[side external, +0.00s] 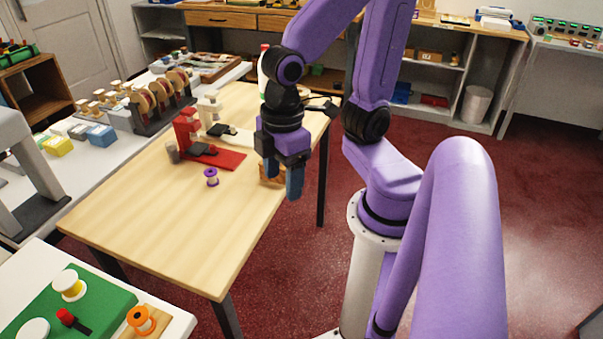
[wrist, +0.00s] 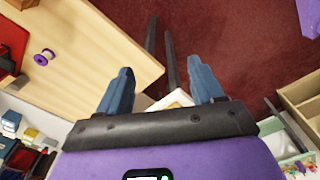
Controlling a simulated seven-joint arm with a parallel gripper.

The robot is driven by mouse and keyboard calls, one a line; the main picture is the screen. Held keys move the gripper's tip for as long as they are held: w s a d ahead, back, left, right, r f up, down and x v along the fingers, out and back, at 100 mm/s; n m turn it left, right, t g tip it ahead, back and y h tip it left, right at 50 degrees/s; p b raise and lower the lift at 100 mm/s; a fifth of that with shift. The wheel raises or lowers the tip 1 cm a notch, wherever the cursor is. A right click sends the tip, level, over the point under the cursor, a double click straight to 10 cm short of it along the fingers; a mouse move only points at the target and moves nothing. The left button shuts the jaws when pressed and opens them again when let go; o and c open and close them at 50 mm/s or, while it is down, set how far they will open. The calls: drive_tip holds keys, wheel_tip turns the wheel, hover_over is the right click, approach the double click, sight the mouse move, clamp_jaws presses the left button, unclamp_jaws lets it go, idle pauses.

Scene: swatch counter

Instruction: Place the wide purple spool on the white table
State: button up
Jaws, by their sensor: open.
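The purple spool (side external: 211,177) has a pale middle and purple flanges. It stands on the wooden table (side external: 170,230), in front of a red machine. The spool also shows at the upper left of the wrist view (wrist: 43,57). My gripper (side external: 286,180) is to the right of the spool, by the table's right edge. In the wrist view my gripper (wrist: 160,68) has its blue fingers apart and nothing visibly held, with the spool well off to the left. A white table (side external: 32,262) with a green mat is at the lower left of the side view.
On the white table are a yellow-and-white spool (side external: 69,284), a red-and-black item (side external: 70,320) and an orange spool (side external: 141,320). A red machine (side external: 188,130) stands behind the purple spool. A small wooden block (side external: 266,178) is by my gripper. The wooden table's near part is clear.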

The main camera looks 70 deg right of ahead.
drive_tip(key=shift+o, duration=0.5)
drive_tip(key=s, duration=0.1)
drive_tip(key=s+d+n, duration=0.1)
drive_tip(key=s, duration=0.1)
drive_tip(key=shift+s+r, duration=0.1)
drive_tip(key=shift+s, duration=0.05)
drive_tip(key=n+t+h, duration=0.6)
drive_tip(key=n+h, duration=0.5)
drive_tip(key=h, duration=0.1)
approach(210, 175)
drive_tip(key=x, duration=0.9)
drive_tip(key=shift+d, duration=0.15)
drive_tip(key=c, duration=1.2)
drive_tip(key=shift+r, duration=0.1)
